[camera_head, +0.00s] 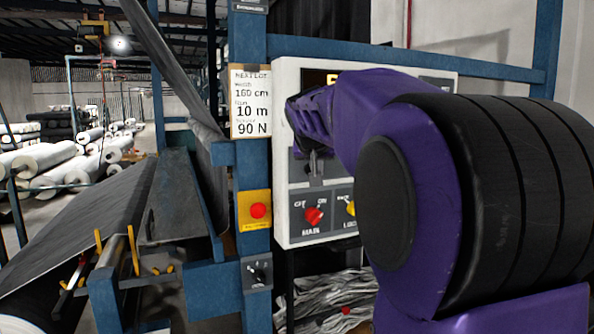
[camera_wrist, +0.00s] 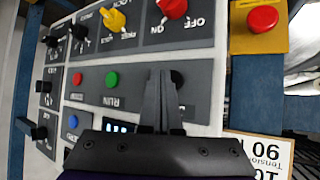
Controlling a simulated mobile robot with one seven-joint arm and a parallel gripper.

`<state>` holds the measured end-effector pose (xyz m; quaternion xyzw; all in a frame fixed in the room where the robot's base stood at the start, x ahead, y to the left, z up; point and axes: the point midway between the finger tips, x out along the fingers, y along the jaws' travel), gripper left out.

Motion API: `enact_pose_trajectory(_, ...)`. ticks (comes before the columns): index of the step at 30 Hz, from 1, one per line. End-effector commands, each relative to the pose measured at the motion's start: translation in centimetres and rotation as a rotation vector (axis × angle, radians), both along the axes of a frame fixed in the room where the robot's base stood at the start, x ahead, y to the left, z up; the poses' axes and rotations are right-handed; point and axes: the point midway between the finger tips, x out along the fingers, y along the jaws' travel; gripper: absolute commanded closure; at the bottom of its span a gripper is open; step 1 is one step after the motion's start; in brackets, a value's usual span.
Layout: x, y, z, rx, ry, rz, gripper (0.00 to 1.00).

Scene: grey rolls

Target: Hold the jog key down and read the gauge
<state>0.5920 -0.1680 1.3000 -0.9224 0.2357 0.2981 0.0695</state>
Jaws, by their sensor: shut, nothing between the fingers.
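A white control panel (camera_head: 283,222) stands in front of me, and its face fills much of the wrist view (camera_wrist: 213,62). My gripper (camera_head: 314,172) is shut and empty; its fingertips also show in the wrist view (camera_wrist: 162,72). They are beside a round black control (camera_wrist: 178,78), partly behind them; its label is hidden. I cannot tell whether they touch it or whether it is the jog key. A display with yellow digits (camera_head: 331,78) is mostly covered by my arm. Part of a display (camera_wrist: 117,126) shows above my gripper body in the wrist view, unreadable.
The panel also carries a green button (camera_wrist: 112,79), a blue button (camera_wrist: 72,121), red MAIN switch (camera_head: 313,215), yellow switch (camera_head: 351,207) and several black knobs. A red button on a yellow plate (camera_head: 258,211) and a paper card (camera_head: 250,102) are at the left on a blue post.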

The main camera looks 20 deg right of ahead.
Motion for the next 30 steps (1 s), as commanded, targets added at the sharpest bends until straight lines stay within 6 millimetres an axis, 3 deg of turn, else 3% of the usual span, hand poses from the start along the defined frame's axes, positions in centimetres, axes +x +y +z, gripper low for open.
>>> enact_pose_trajectory(30, 1.0, 0.0, 0.0, 0.000, 0.000, 0.000, 1.00)
